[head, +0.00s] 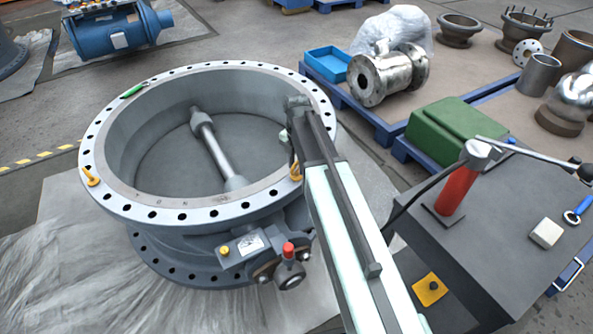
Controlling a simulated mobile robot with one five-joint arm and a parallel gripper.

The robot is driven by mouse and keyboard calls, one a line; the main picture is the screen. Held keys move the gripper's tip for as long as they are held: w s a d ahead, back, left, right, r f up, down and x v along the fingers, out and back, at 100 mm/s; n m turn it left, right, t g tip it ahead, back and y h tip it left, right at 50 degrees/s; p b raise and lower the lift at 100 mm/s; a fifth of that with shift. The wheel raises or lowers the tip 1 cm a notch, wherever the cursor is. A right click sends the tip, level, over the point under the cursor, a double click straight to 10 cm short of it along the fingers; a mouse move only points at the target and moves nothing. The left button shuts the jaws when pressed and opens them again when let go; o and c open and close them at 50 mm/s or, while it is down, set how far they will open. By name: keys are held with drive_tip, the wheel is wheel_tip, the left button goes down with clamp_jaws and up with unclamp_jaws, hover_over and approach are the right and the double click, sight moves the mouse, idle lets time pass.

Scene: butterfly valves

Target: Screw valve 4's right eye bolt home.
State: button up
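The large grey butterfly valve (160,205) stands in front of me, with a ring of holes around its pale top flange. An orange eye bolt (296,172) shows at the flange's right side, partly hidden behind my arm. How deep it sits in its hole cannot be made out. Another orange eye bolt (91,177) stands on the flange's left side. My arm reaches in from the lower right, and my gripper (290,131) is over the right part of the flange, close to the right eye bolt. Its fingers are too small and hidden to read.
A green-handled tool (132,91) lies on the flange's far left. A dark bench (500,245) at right holds a red post (457,190) with a long lever, a pale block (546,233) and a blue-ringed item (578,211). Blue pallets with a green case (455,128) stand behind.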

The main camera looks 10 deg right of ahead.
drive_tip(key=shift+r, duration=0.1)
drive_tip(key=shift+c, duration=0.3)
clamp_jaws()
